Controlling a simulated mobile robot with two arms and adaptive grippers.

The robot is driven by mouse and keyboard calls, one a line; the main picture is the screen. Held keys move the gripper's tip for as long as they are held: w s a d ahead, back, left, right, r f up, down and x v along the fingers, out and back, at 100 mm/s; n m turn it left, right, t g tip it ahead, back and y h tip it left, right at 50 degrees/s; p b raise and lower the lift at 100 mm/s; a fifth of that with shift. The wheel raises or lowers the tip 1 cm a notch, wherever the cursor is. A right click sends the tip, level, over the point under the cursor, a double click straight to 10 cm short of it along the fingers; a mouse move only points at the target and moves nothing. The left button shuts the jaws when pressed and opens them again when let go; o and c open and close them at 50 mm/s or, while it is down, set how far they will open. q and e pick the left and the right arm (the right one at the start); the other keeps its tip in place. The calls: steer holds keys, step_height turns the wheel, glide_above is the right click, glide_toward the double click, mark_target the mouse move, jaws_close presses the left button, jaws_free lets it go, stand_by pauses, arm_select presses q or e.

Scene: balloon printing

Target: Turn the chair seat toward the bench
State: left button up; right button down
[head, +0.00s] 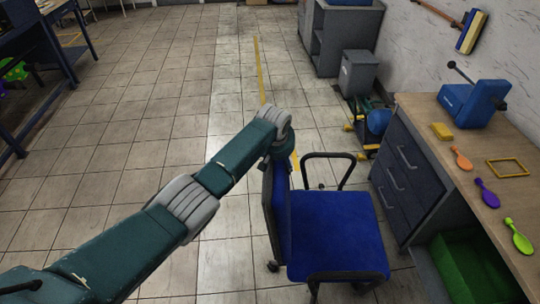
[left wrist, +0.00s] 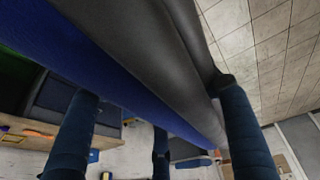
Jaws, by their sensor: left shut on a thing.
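The blue office chair (head: 335,232) stands on the tiled floor beside the workbench (head: 475,190). Its backrest (head: 274,215) is on the left and its seat extends to the right, toward the bench. Black armrests (head: 345,157) show at the seat's far and near sides. My left arm reaches in from the left to the top of the backrest; the fingers are hidden in the head view. In the left wrist view my left gripper (left wrist: 185,125) is shut on the backrest, its fingers on both sides of the blue pad and dark shell. My right gripper is out of view.
On the bench lie several deflated balloons, a yellow frame (head: 507,168) and a blue device (head: 473,103). A green bin (head: 470,268) is under it. A grey bin (head: 358,73) and small blue-and-green machine (head: 374,121) stand beyond the chair. Floor left of the chair is clear.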

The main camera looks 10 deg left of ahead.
arm_select(q)
steer(key=shift+s, duration=0.4)
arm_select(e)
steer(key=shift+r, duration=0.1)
arm_select(q)
steer(key=o, duration=1.7)
steer(key=v, duration=1.2)
steer(key=shift+d, duration=0.1)
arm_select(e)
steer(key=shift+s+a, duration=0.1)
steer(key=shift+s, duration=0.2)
